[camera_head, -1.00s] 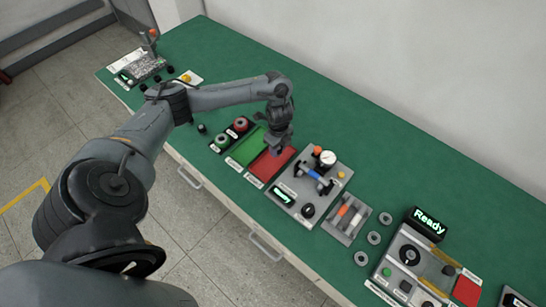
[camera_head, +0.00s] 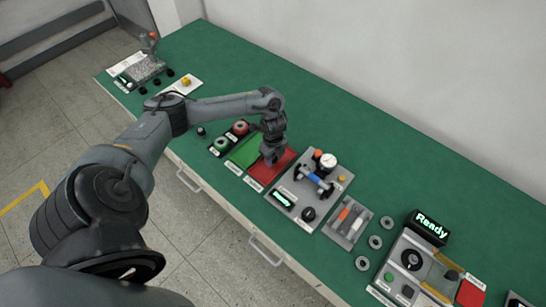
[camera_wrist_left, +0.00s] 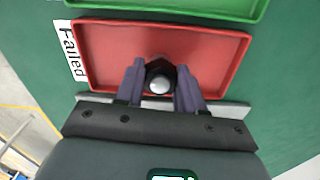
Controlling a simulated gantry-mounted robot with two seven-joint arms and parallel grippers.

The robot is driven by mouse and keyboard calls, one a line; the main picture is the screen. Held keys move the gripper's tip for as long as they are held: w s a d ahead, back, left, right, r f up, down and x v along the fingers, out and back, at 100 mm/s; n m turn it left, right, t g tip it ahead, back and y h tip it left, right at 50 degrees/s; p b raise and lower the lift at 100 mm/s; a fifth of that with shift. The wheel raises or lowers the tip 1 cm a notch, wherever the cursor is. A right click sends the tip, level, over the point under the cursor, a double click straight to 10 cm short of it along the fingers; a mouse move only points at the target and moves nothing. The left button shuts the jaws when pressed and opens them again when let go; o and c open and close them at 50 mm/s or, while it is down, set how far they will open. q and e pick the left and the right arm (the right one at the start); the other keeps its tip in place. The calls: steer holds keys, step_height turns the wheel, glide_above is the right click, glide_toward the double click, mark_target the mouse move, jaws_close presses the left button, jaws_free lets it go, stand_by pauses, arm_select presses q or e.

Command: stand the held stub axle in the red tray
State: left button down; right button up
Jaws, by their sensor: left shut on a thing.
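My left gripper (camera_head: 271,160) is over the red tray (camera_head: 285,160) in the head view, pointing down. In the left wrist view the gripper (camera_wrist_left: 160,88) is shut on the stub axle (camera_wrist_left: 159,84), which shows end-on as a dark collar with a bright metal tip between the two purple-grey fingers. The red tray (camera_wrist_left: 215,45) lies behind and below it, with a "Failed" label at its left edge. The axle appears over the tray's near side. Its lower end is hidden, so I cannot tell whether it touches the tray floor. My right gripper is not in view.
A green tray (camera_head: 246,150) lies beside the red one. A grey fixture (camera_head: 296,193) with a gauge and a blue-bodied part stands to the right. Red and green round items (camera_head: 239,128) sit left of the trays. Bare green table lies behind.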

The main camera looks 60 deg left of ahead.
arm_select(q)
steer(key=shift+f, duration=0.15)
steer(key=c, duration=0.7)
jaws_free()
